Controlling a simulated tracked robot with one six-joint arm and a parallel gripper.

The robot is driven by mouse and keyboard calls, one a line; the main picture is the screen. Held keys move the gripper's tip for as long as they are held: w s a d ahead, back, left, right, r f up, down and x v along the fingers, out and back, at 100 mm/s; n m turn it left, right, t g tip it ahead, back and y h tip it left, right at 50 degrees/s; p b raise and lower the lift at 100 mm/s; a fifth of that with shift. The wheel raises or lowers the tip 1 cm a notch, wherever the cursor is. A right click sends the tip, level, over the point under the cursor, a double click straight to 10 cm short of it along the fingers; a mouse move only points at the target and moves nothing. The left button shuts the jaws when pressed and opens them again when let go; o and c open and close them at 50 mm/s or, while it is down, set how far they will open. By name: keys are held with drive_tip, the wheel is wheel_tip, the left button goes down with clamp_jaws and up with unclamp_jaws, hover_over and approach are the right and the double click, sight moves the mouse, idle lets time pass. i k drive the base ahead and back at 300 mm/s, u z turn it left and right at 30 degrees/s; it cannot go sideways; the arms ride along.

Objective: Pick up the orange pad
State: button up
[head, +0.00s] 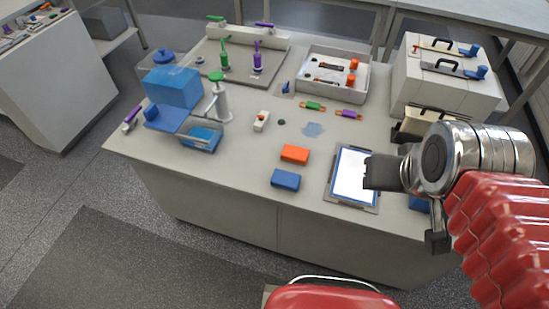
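The orange pad (295,154) is a small block lying flat near the middle of the bench's front half. It is just behind a blue pad (286,180) of similar size, with a narrow gap between them. My gripper (384,172) is dark grey and shows at the right, in front of the clipboard in the picture. It is to the right of the orange pad and apart from it. Its fingers are seen at an angle that does not show whether they are open or shut. Nothing hides the orange pad.
A clipboard with white paper (350,178) lies right of the pads. Behind are a white connector (261,121), a clear tray (335,88), and a grey plate (240,62) with clamps. A blue box (174,88) stands left.

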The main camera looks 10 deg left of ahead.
sight(290, 153)
drive_tip(key=u, duration=2.2)
drive_tip(key=i, duration=0.95)
